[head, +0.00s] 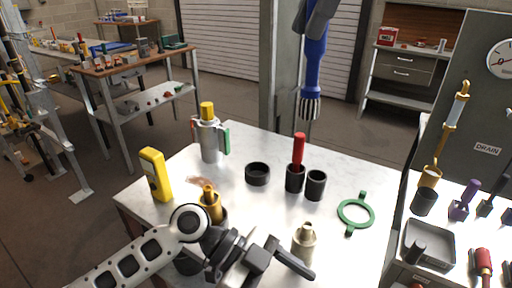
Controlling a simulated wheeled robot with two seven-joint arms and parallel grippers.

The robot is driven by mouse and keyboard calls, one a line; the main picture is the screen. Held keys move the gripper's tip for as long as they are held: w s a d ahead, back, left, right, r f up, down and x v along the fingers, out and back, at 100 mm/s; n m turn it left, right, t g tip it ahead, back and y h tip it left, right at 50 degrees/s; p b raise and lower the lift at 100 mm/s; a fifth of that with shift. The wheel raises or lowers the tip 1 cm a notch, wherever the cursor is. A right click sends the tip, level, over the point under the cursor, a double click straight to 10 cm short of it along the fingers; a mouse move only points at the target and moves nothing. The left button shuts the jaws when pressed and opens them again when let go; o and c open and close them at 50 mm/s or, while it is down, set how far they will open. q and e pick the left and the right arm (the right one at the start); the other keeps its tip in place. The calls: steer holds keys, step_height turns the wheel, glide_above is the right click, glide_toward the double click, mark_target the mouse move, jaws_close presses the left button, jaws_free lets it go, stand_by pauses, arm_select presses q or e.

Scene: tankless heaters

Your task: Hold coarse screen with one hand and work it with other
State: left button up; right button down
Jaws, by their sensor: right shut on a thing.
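My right gripper (320,20), partly cut off at the top edge, is shut on a blue-handled brush (314,65). The brush hangs with its grey bristles downward, in the air above the table. My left gripper (262,262) is low over the front of the white table (248,216), and its jaw gap is not clear from this angle. A metal fitting with a narrow brass-coloured neck (303,241) stands just to its right. A yellow-topped piece (211,202) stands in a dark holder behind my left wrist. I cannot tell for sure which piece is the coarse screen.
A silver canister (209,138), yellow meter (155,174), black ring (257,173), black cups (315,184), red-handled tool (298,149) and green ring (356,213) stand on the table. A side bench at right holds a grey tray (451,247). The table's back middle is clear.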

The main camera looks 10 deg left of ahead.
mark_target(313, 239)
arm_select(q)
steer(key=w+a+r+n+t, duration=0.3)
steer(key=w+a+n+t, duration=0.35)
steer(key=w, duration=0.25)
steer(key=x, duration=1.1)
steer(key=shift+w+a+f, duration=0.1)
steer(key=shift+w+f, duration=0.1)
steer(key=c, duration=1.1)
